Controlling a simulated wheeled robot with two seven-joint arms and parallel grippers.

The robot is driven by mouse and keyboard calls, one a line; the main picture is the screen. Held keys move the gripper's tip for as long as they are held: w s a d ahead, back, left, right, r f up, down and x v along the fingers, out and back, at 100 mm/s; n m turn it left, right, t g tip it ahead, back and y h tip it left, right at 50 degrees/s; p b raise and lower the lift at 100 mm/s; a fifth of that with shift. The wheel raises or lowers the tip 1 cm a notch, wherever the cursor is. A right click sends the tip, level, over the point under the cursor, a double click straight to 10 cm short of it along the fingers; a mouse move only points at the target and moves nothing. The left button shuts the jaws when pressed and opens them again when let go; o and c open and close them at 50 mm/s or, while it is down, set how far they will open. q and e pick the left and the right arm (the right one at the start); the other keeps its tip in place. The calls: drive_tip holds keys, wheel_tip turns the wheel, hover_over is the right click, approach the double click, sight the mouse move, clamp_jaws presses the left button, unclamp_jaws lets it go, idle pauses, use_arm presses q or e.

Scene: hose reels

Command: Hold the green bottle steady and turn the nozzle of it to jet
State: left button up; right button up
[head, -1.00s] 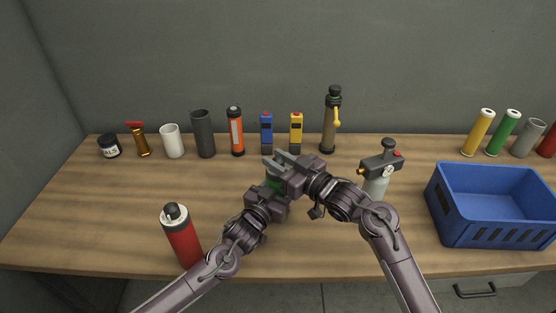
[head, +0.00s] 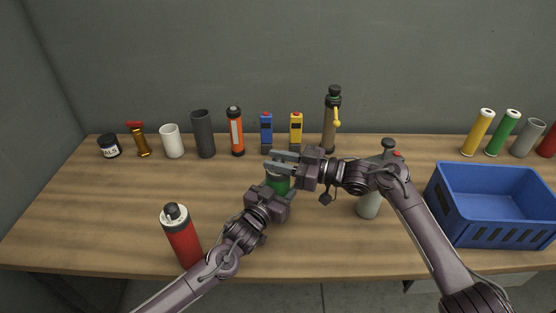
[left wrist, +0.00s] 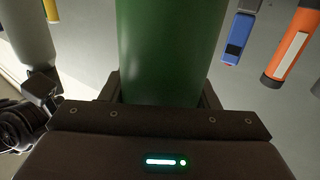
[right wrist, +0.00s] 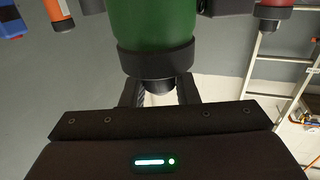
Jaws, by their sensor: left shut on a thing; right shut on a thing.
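The green bottle (head: 279,186) stands mid-table, mostly hidden behind my grippers in the head view. My left gripper (head: 276,189) is shut around its green body, which fills the middle of the left wrist view (left wrist: 170,50). My right gripper (head: 276,161) is shut on the nozzle at the bottle's top. In the right wrist view the green body (right wrist: 153,22), a dark collar (right wrist: 155,58) and the dark nozzle (right wrist: 158,85) show, with the nozzle between the fingers. The nozzle's setting marks cannot be read.
A red bottle (head: 181,238) stands close to my left forearm. A pale grey sprayer bottle (head: 369,205) is partly behind my right arm. A blue crate (head: 492,232) is at the right. Several cups, tubes and torches line the back edge.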

drive_tip(key=shift+r, duration=0.1)
drive_tip(key=o, duration=1)
drive_tip(key=shift+c, duration=0.2)
drive_tip(key=v, duration=0.7)
drive_tip(key=shift+d, duration=0.25)
